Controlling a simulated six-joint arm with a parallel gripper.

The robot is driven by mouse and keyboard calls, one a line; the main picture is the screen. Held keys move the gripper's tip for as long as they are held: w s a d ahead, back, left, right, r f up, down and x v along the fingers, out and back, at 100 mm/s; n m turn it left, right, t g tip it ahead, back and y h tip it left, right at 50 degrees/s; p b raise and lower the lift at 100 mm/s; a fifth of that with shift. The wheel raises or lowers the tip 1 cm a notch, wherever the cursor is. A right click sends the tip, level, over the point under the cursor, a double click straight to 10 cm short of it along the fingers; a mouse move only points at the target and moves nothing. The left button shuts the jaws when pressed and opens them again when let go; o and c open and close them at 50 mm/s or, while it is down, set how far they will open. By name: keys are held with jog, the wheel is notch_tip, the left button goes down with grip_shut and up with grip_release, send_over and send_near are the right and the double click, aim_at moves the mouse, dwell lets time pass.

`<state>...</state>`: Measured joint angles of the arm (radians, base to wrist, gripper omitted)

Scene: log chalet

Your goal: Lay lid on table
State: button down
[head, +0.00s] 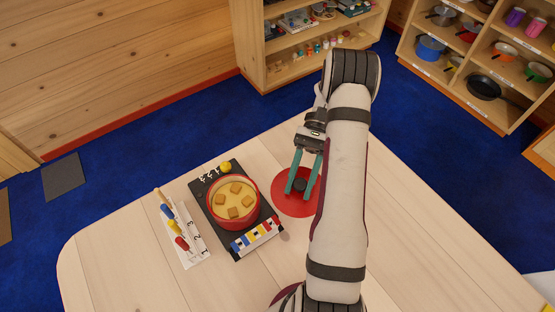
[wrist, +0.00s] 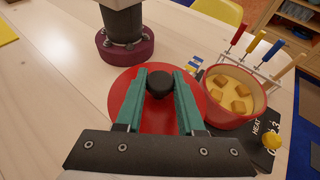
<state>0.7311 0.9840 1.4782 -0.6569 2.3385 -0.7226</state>
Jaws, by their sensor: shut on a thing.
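The red round lid (head: 284,204) with a black knob is at the right of the red pot (head: 211,207), over the wooden table. In the wrist view the lid (wrist: 124,92) lies under and between my teal fingers. My gripper (head: 301,188) is shut on the lid's black knob (wrist: 159,84), with one finger at each side. I cannot tell whether the lid touches the table (head: 125,262) or hangs just above it. The pot is uncovered and shows yellow soup with several brown cubes. It also stands beside the lid in the wrist view (wrist: 228,118).
The pot stands on a black board (head: 203,188) with a yellow knob (head: 225,167) and a strip of coloured blocks (head: 256,236). A white numbered rack (head: 193,240) with coloured-handled tools is left of it. The table's front right is clear. Shelves (head: 320,48) stand beyond the table.

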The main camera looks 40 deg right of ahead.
aim_at(300, 173)
jog(key=w+m+t, duration=0.1)
jog(key=m+t, duration=0.1)
jog(key=t, duration=0.1)
jog(key=w+d+m+t+y, duration=0.1)
jog(key=m+t, duration=0.2)
jog(key=w+d+m+t+y, duration=0.1)
jog(key=m+t, duration=0.2)
jog(key=shift+w+d+t, duration=0.15)
jog(key=shift+d+t, duration=0.1)
jog(key=shift+t, duration=0.05)
jog(key=w+d+m+t+h, duration=0.2)
jog(key=d+m+t+h, duration=0.3)
jog(key=d+m+t, duration=0.35)
jog(key=shift+m+t, duration=0.35)
jog(key=shift+m, duration=0.3)
jog(key=x, duration=0.4)
jog(key=f+x, duration=0.1)
jog(key=x, duration=0.3)
jog(key=d+x, duration=0.1)
jog(key=x, duration=0.4)
jog(key=shift+f, duration=0.3)
jog(key=f, duration=0.4)
jog(key=shift+w+f, duration=0.15)
jog(key=shift+w, duration=0.1)
jog(key=c, duration=0.5)
grip_release()
